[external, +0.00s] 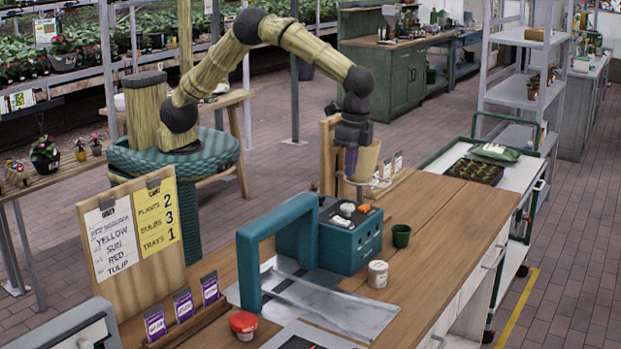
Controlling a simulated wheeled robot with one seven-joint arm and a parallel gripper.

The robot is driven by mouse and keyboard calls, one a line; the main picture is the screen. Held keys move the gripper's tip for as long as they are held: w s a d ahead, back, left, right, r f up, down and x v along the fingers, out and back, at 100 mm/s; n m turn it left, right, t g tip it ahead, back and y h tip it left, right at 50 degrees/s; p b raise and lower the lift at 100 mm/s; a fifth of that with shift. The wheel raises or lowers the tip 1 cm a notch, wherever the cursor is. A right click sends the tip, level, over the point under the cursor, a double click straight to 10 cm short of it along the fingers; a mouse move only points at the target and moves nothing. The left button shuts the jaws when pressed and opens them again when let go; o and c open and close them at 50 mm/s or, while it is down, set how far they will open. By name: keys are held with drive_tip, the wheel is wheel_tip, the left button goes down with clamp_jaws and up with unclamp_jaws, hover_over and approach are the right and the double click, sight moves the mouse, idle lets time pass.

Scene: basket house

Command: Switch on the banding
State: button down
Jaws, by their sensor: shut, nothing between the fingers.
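The banding machine is a teal box (349,245) with a teal arch (247,255) at its left, standing on the wooden workbench. Its top carries small controls (346,214), including pale, dark and orange-red parts. They are too small to tell which is the switch or how it is set. My gripper (350,178) points down above and behind the controls, apart from them as far as I can tell. It is shut and empty. Its fingertips are small and hard to make out against the tan pot behind.
A tan pot (367,160) in a wire ring stands close behind my gripper. A small green pot (401,236), a white tub (377,274) and a red-lidded tub (243,325) stand around the machine. An order board (131,230) rises at left. The bench's right side is clear.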

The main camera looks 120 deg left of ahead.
sight(337, 219)
drive_tip(key=shift+r, duration=0.45)
drive_tip(key=shift+f+b, duration=0.2)
drive_tip(key=shift+b, duration=0.45)
drive_tip(key=b, duration=0.2)
drive_tip(key=s+b, duration=0.1)
drive_tip(key=b, duration=0.1)
drive_tip(key=shift+s+r+g+b, duration=0.1)
drive_tip(key=shift+r+g+b, duration=0.2)
drive_tip(key=shift+g+b, duration=0.1)
drive_tip(key=f+p, duration=0.1)
drive_tip(key=f, duration=0.3)
drive_tip(key=s+f+p, duration=0.1)
drive_tip(key=f, duration=0.4)
drive_tip(key=s+f+p, duration=0.1)
drive_tip(key=f+p, duration=0.1)
drive_tip(key=f, duration=0.2)
drive_tip(key=shift+f, duration=0.45)
drive_tip(key=shift+f+b, duration=0.15)
drive_tip(key=shift+b, duration=0.2)
